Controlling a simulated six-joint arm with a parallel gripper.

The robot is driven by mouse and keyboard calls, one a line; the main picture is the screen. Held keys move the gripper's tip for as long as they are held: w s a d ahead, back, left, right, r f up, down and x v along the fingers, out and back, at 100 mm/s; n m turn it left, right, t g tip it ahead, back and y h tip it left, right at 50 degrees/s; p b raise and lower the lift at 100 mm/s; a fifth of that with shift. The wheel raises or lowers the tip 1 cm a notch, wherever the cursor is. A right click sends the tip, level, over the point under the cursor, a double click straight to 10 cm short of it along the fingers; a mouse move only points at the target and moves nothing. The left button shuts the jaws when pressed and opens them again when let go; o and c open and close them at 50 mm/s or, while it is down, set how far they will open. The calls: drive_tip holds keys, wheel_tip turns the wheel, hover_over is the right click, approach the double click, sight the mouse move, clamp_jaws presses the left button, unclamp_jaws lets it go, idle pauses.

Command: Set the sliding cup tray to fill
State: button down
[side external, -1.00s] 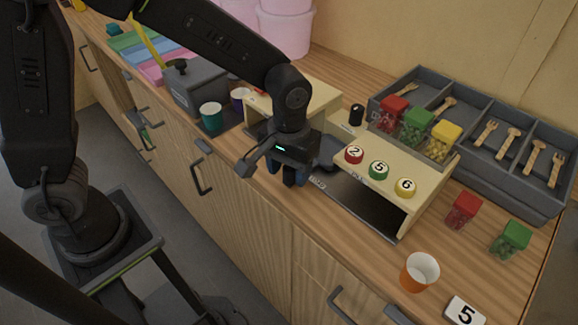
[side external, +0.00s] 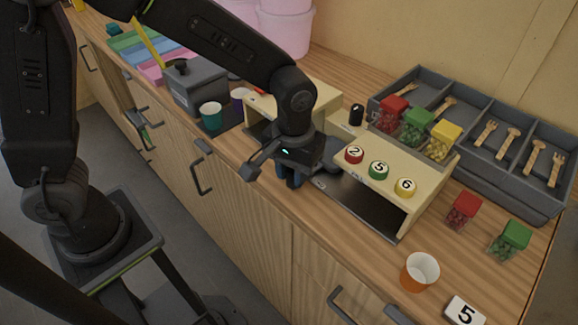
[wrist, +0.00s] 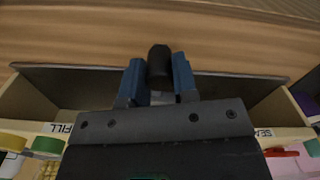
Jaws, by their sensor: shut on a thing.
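My gripper (side external: 290,178) is at the front of the gap between two cream housings. In the wrist view its blue fingers (wrist: 156,68) are shut on an upright black knob (wrist: 159,60), one finger on each side. I take this knob to be the handle of the sliding cup tray. The tray itself is mostly hidden by my gripper. The FILL label (wrist: 58,128) is at the left in the wrist view and the SEAL label (wrist: 263,133) at the right; the knob stands between them. The dark track (side external: 368,207) runs under the right housing (side external: 415,170).
Red, green and yellow buttons numbered 2, 5 and 6 top the right housing. An orange cup (side external: 420,271) and a number 5 card (side external: 465,312) stand at the front right. Sweet boxes and a grey cutlery tray (side external: 520,192) are at the right. A teal cup (side external: 211,116) is left.

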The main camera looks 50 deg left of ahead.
drive_tip(key=d, duration=1.1)
drive_tip(key=c, duration=0.9)
unclamp_jaws()
drive_tip(key=shift+r, duration=0.1)
wheel_tip(320, 180, up, 14)
